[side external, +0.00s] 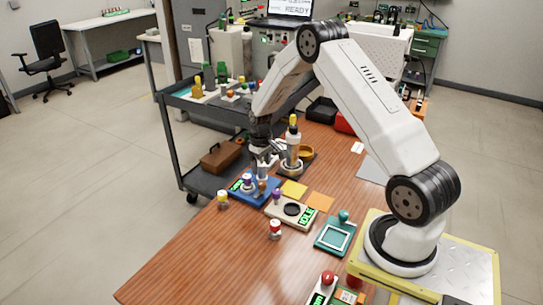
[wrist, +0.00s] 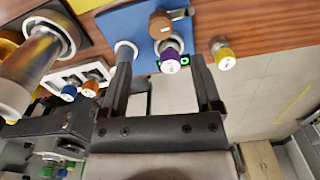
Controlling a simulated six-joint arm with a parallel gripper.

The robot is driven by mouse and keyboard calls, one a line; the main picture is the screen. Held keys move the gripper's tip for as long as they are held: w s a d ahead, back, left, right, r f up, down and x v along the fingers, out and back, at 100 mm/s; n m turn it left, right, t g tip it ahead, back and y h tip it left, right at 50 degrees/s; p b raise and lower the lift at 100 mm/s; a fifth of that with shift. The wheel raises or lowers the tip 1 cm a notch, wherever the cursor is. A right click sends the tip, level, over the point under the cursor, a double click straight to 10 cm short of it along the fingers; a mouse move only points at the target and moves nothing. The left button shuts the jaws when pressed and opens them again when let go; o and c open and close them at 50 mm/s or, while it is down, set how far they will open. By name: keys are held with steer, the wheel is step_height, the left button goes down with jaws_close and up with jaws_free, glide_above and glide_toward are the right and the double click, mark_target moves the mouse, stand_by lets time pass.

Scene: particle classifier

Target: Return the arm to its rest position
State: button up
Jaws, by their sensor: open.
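My gripper (side external: 264,158) hangs at the end of my bent arm, just above the blue device (side external: 262,194). In the wrist view my gripper (wrist: 162,72) has its two fingers spread, with nothing seen held between them. The blue device (wrist: 122,22) lies beyond the fingertips. It carries a purple-capped vial (wrist: 170,62) and a brown-capped piece (wrist: 160,25). A short grey post (wrist: 126,50) stands close to the left fingertip; I cannot tell whether they touch.
A yellow-capped vial (side external: 222,199) and a red-capped vial (side external: 275,229) stand on the wooden table (side external: 200,260). A tall yellow-tipped bottle (side external: 293,140) stands close behind my gripper. A beige device (side external: 291,213) and a teal frame (side external: 335,235) lie nearer my base.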

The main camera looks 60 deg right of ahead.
steer(key=shift+a+r, duration=0.1)
steer(key=s+a+r+t, duration=0.1)
steer(key=s+a+r, duration=0.4)
steer(key=a+r, duration=0.6)
steer(key=s+a+r+n+t, duration=0.1)
steer(key=s+a, duration=1)
steer(key=shift+s+r+n+t, duration=0.25)
steer(key=shift+r+n+t, duration=0.05)
steer(key=shift+r, duration=0.1)
